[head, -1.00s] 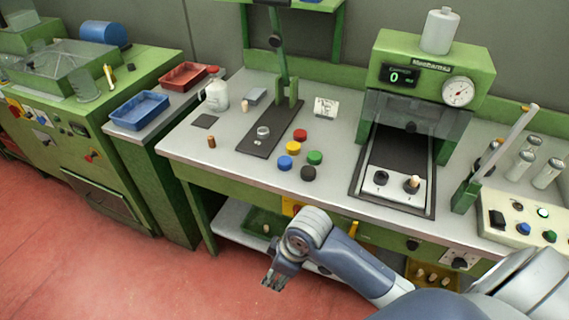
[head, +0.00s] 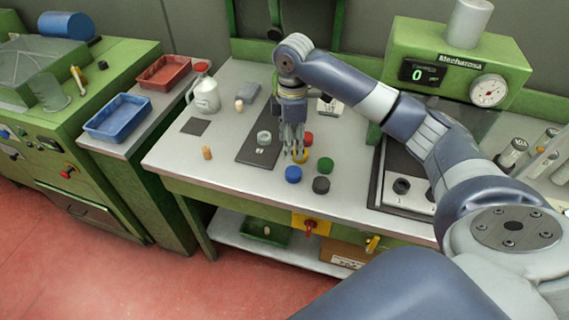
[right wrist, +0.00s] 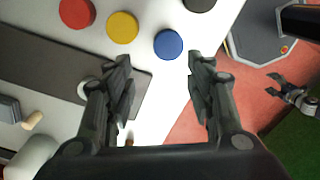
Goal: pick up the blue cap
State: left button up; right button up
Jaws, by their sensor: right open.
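The blue cap (head: 293,174) lies on the grey worktop at the near left of a group of coloured caps. In the right wrist view the blue cap (right wrist: 168,44) shows whole, ahead of and between the lines of my two fingers. My right gripper (head: 293,152) points down above the caps, just behind the blue cap in the head view. Its fingers are apart and empty in the right wrist view (right wrist: 160,62).
Close by are a yellow cap (right wrist: 122,27), a red cap (right wrist: 76,13), a green cap (head: 326,165) and a black cap (head: 321,185). A dark plate (head: 252,152) lies left of them, a cork (head: 207,153) beyond it. The worktop's front edge is near.

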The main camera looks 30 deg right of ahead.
send_over(292, 171)
jog(key=f, duration=0.4)
jog(key=shift+s+d, duration=0.1)
jog(key=shift+s, duration=0.15)
jog(key=shift+w+f+p, duration=0.15)
jog(key=shift+f+p, duration=0.2)
jog(key=shift+f, duration=0.05)
notch_tip(292, 171, down, 4)
jog(key=shift+f+p, duration=0.2)
jog(key=shift+p, duration=0.5)
jog(key=shift+f, duration=0.2)
pick_arm(q)
jog(key=shift+g, duration=0.4)
jog(key=shift+s+a+r, duration=0.1)
jog(key=shift+s+r, duration=0.25)
jog(key=shift+s, duration=0.55)
jog(key=shift+s+d+r, duration=0.1)
jog(key=shift+s+r, duration=0.2)
jog(key=shift+s, duration=0.55)
jog(key=shift+s+a+r, duration=0.1)
jog(key=shift+s+r, duration=0.25)
jog(key=shift+s, duration=0.55)
pick_arm(e)
jog(key=c, duration=0.6)
